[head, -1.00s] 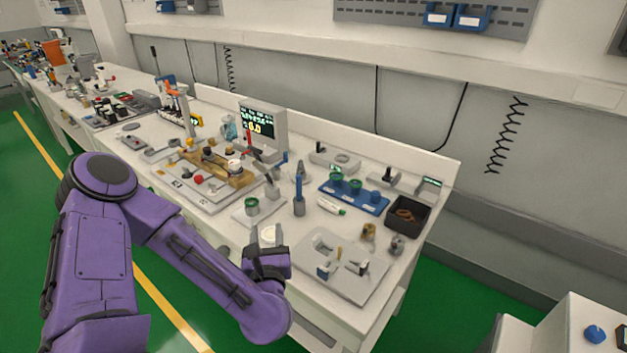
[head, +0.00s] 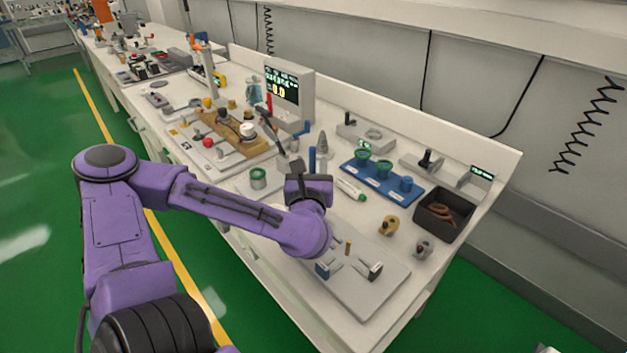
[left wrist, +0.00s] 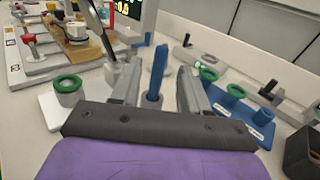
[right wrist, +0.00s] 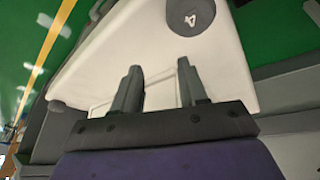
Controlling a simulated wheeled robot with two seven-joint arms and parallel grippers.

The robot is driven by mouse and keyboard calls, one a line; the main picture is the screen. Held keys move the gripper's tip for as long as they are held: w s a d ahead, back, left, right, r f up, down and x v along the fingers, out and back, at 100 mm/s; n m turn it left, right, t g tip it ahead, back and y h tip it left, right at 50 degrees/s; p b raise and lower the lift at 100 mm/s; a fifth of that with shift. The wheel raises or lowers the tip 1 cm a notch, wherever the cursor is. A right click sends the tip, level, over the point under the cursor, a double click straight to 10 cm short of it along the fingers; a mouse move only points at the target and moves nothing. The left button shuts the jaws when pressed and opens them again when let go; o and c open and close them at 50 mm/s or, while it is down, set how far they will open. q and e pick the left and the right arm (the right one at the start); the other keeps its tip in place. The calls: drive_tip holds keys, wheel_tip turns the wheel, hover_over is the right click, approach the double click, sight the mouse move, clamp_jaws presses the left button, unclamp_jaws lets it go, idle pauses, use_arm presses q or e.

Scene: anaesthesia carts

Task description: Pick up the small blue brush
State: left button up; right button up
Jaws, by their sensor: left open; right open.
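The small blue brush stands upright as a blue stick (head: 312,158) on the bench, partly hidden behind my left gripper in the head view. In the left wrist view the blue brush (left wrist: 158,72) rises from a grey round holder (left wrist: 152,100). My left gripper (head: 311,168) is open and empty. In its wrist view the fingers (left wrist: 160,70) lie to either side of the blue stick, with gaps on both sides. I cannot tell how far the fingertips are from it in depth. My right gripper (right wrist: 160,68) is open and empty, away from the brush; the head view does not show it.
A green-rimmed cup (head: 258,178) stands left of the gripper. A white-and-green marker (head: 351,189), a blue rack (head: 382,182) and a dark bin (head: 444,214) lie to the right. A grey tray (head: 375,292) is in front. A display unit (head: 290,92) stands behind.

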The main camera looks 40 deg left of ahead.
sight(312, 154)
use_arm(q)
drive_tip(key=shift+w+a, duration=0.1)
drive_tip(key=shift+w, duration=0.05)
use_arm(e)
drive_tip(key=shift+f, duration=0.4)
use_arm(q)
drive_tip(key=p+x, duration=0.1)
drive_tip(key=x, duration=0.3)
drive_tip(key=shift+w+a+r+p, duration=0.15)
drive_tip(key=shift+w+a+p, duration=0.1)
drive_tip(key=shift+p, duration=0.05)
use_arm(e)
drive_tip(key=shift+r, duration=0.85)
use_arm(q)
drive_tip(key=shift+w, duration=0.15)
clamp_jaws()
use_arm(e)
drive_tip(key=shift+s, duration=0.1)
